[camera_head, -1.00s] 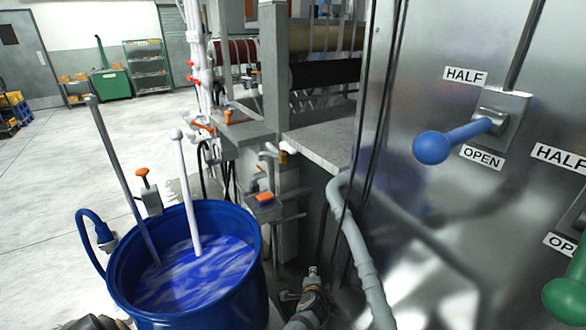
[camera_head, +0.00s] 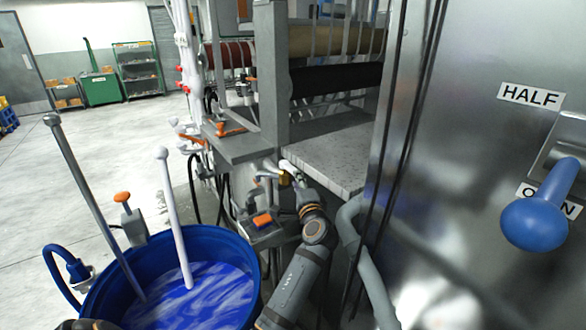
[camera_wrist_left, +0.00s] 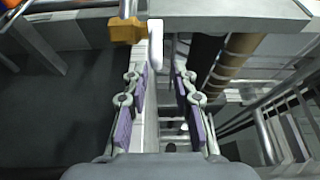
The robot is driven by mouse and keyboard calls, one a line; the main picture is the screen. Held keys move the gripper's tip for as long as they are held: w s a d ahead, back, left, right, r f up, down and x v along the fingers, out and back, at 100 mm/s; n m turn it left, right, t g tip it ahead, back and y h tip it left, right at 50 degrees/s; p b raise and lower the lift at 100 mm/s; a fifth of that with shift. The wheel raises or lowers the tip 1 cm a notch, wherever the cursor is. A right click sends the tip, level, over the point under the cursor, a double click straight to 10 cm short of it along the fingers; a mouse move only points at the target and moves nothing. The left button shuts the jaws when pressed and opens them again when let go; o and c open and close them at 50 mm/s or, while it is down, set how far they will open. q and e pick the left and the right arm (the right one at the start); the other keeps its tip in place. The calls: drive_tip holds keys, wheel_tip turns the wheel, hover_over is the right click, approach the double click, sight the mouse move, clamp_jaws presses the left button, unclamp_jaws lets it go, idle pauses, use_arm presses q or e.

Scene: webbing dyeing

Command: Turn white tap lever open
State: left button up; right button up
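A white tap lever (camera_wrist_left: 155,45) shows in the left wrist view, upright beside a yellow-orange tap body (camera_wrist_left: 127,31) under a grey ledge. My left gripper (camera_wrist_left: 163,76) is open, its purple-padded fingers apart on either side of empty space. The lever is beyond the fingertips, roughly in line with the gap; I see no contact. In the head view my left gripper (camera_head: 297,177) is small, at the end of my arm beside the yellow tap body (camera_head: 284,179). It largely hides the lever there. My right gripper is in neither view.
A blue drum (camera_head: 243,251) of blue liquid stands at lower left, with a white rod (camera_head: 172,210) and a grey rod (camera_head: 88,195) in it. A metal panel with a blue-knobbed lever (camera_head: 537,222) is on the right. A grey pipe (camera_head: 370,280) runs close beside my arm.

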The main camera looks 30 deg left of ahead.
sight(293, 168)
use_arm(q)
drive_tip(key=x, duration=0.5)
drive_tip(key=shift+a+f+p, duration=0.1)
drive_tip(key=shift+f+p, duration=0.2)
drive_tip(key=shift+x, duration=1.05)
drive_tip(key=shift+w+a, duration=0.15)
drive_tip(key=shift+w, duration=0.05)
drive_tip(key=shift+w+a, duration=0.15)
drive_tip(key=shift+c, duration=0.6)
clamp_jaws()
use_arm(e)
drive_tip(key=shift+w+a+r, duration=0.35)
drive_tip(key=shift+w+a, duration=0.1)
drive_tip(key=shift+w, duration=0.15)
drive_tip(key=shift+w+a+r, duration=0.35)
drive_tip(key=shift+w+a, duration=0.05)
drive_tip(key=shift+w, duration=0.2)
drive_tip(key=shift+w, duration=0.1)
